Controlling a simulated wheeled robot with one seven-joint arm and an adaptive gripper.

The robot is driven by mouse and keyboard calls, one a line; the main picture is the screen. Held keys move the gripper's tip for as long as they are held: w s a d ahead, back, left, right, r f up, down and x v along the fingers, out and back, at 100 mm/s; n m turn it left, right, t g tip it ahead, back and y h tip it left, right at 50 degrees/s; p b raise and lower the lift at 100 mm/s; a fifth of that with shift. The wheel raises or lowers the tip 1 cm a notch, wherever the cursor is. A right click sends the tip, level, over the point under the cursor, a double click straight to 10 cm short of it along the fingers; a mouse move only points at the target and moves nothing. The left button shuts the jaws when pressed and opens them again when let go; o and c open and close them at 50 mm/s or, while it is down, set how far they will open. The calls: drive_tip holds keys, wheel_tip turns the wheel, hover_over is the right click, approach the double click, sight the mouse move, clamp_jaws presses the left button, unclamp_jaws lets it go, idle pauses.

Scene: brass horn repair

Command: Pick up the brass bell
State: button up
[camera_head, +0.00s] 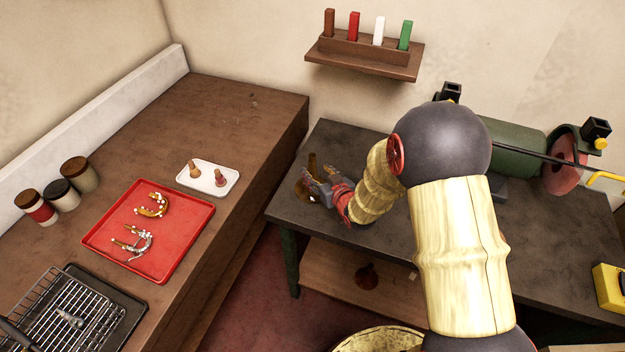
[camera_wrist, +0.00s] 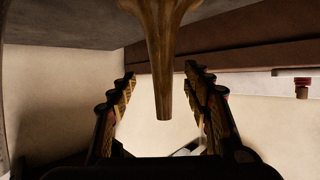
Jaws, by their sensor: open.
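The brass bell stands at the near left corner of the dark bench in the head view, its flared part (camera_head: 302,190) partly hidden by my gripper (camera_head: 322,188). In the wrist view, the bell's tapered brass stem (camera_wrist: 163,55) runs between the two fingers of my gripper (camera_wrist: 161,78). The fingers are open, one on each side of the stem. A gap shows on both sides, and I see no contact.
The dark bench (camera_head: 335,140) carries a green grinder (camera_head: 517,148) at the right. A reddish-brown flared object (camera_head: 368,276) sits on the shelf below. A wooden counter at left holds a red tray (camera_head: 180,243) and a white tray (camera_head: 226,184). A wall rack (camera_head: 365,60) hangs above.

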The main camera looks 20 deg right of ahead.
sight(314, 171)
drive_tip(key=x, duration=0.4)
drive_tip(key=shift+s+a+f, duration=0.1)
drive_tip(key=shift+a+f, duration=0.05)
drive_tip(key=shift+a, duration=0.05)
drive_tip(key=shift+c, duration=0.9)
drive_tip(key=c, duration=1.1)
clamp_jaws()
